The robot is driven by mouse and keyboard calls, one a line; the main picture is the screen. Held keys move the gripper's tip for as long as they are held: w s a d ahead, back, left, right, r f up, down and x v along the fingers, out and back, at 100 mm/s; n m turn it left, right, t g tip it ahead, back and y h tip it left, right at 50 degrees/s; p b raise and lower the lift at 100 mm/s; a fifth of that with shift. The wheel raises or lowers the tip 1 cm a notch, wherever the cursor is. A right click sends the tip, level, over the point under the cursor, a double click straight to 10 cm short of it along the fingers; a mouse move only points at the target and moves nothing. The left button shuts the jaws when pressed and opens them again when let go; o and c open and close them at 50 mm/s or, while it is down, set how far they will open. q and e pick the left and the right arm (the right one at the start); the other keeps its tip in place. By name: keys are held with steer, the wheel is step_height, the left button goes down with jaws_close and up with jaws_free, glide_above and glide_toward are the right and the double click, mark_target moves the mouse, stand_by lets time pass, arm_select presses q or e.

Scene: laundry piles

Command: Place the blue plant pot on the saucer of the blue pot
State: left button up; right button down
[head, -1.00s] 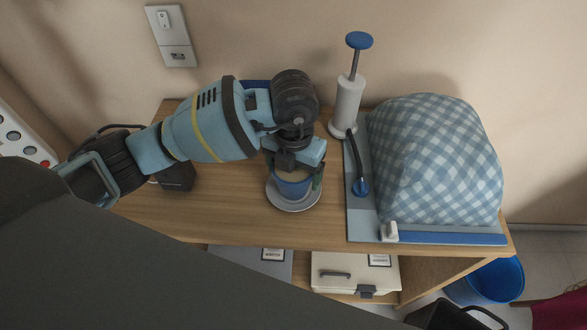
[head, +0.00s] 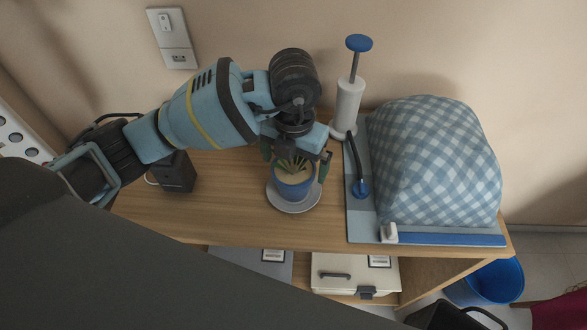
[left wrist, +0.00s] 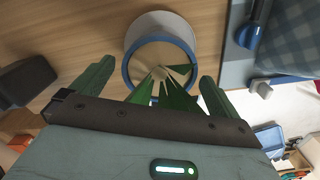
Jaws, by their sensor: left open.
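The blue plant pot (head: 293,188), with pale soil and spiky green leaves, sits upright on the light grey saucer (head: 296,207) on the wooden shelf top. The pot's blue rim and soil also show in the left wrist view (left wrist: 150,73), with the pale saucer (left wrist: 160,20) beyond it. My left gripper (head: 296,165) is open above the pot, its green fingers spread to either side of the leaves. In the left wrist view the fingers (left wrist: 153,85) stand apart with no grip on the pot. My right gripper is not in view.
A white pump dispenser with a blue top (head: 348,105) stands behind right. A checked cloth bundle (head: 435,160) lies on a blue-grey board (head: 358,215) at right. A black box (head: 177,172) is at left. Bare wood (head: 225,215) lies between the box and saucer.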

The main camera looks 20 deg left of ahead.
arm_select(q)
step_height(320, 180, up, 8)
steer(key=shift+s+d, duration=0.1)
stand_by(0.4)
